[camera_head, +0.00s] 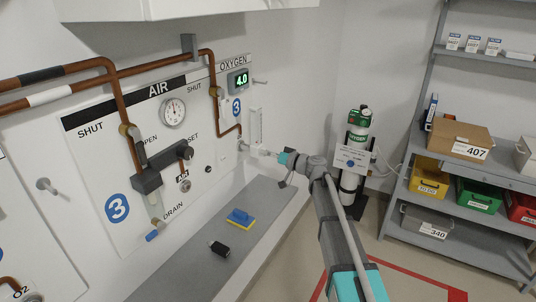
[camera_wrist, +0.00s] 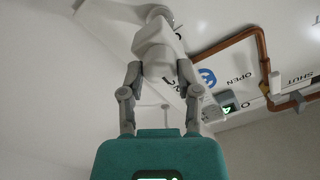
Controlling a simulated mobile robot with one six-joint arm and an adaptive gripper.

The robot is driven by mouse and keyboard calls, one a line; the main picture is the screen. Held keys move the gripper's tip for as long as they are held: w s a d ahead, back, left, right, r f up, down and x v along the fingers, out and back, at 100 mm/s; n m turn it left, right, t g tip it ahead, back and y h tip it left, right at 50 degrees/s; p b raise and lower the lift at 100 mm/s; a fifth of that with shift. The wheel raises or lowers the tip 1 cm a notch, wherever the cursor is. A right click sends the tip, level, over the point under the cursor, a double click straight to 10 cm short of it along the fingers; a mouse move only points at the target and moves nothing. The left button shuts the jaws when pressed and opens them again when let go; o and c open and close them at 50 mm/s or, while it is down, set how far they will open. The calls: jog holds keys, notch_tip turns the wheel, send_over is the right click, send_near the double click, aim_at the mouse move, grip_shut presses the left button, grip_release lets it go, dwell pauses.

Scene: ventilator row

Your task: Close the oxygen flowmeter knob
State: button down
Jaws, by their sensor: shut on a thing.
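The oxygen flowmeter (camera_head: 256,128) is a pale upright tube on the wall under the OXYGEN label. Its knob is small and mostly hidden by my gripper (camera_head: 272,156) in the head view. In the wrist view, my gripper (camera_wrist: 158,72) has its two fingers on either side of a pale grey, blocky knob (camera_wrist: 154,42) and is shut on it. My gripper reaches the wall from the right. The green oxygen display (camera_head: 238,80) above the flowmeter reads 4.0.
The AIR panel (camera_head: 98,165) with gauge (camera_head: 173,113), valves and copper pipes (camera_head: 120,95) is to the left. A grey ledge (camera_head: 190,265) below holds a blue-yellow sponge (camera_head: 240,217) and a black item (camera_head: 219,248). An oxygen cylinder (camera_head: 349,190) stands right of my arm.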

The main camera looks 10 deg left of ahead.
jog(key=shift+c, duration=1.5)
grip_release()
jog(key=shift+d, duration=0.15)
jog(key=v, duration=1.1)
jog(key=shift+s+d, duration=0.15)
jog(key=shift+d, duration=0.2)
jog(key=shift+s, duration=0.1)
